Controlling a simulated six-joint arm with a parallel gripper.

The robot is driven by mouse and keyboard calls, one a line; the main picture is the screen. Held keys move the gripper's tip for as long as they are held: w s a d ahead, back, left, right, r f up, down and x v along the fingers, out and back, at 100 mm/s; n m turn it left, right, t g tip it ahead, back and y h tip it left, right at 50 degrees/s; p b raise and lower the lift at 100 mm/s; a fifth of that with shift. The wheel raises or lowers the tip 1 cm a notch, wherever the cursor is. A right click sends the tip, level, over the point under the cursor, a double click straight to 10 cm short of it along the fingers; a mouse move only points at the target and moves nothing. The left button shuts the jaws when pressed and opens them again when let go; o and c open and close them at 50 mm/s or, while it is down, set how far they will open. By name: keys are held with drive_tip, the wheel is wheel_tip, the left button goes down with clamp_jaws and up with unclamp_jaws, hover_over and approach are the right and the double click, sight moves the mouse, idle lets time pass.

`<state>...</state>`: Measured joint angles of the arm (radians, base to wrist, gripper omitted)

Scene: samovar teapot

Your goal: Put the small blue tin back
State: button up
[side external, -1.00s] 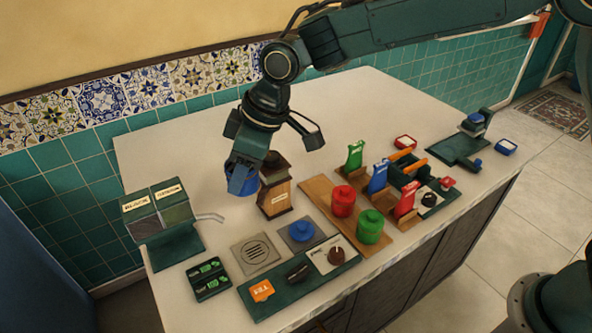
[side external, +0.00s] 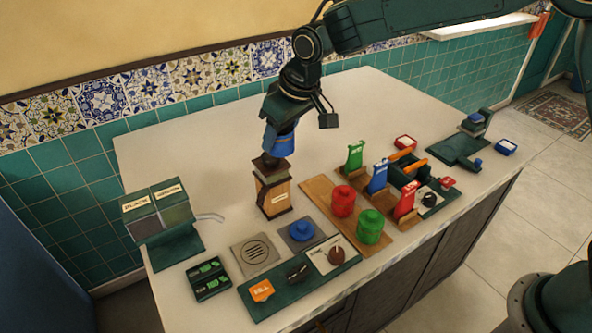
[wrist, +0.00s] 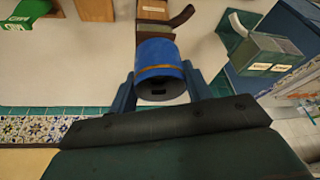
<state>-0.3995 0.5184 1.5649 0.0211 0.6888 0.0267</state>
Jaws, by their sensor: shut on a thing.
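My gripper (side external: 281,137) is shut on a small blue tin (side external: 285,148), held in the air behind and above a wooden box with a dark top (side external: 273,195). The tin also shows in the wrist view (wrist: 160,62), between the two fingers, with a brownish band and a dark end with a slot. A second blue lidded piece (side external: 301,231) sits on a grey square pad. A red tin (side external: 343,200) and a green tin (side external: 370,226) stand on a wooden board (side external: 318,190).
A two-part dispenser with a spout (side external: 165,218) stands at the left. Green, blue and red upright tags (side external: 378,177) stand right of the tins. A grey drain plate (side external: 257,254) and control panels lie in front. The back of the counter (side external: 220,140) is clear.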

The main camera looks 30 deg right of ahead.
drive_tip(key=w+d+m+h, duration=0.3)
drive_tip(key=d+m, duration=0.4)
drive_tip(key=d, duration=0.6)
wheel_tip(320, 180, down, 15)
drive_tip(key=shift+f, duration=0.2)
drive_tip(key=shift+f, duration=0.1)
drive_tip(key=shift+f, duration=2)
drive_tip(key=shift+f, duration=0.1)
drive_tip(key=o, duration=1.1)
drive_tip(key=shift+c, duration=0.2)
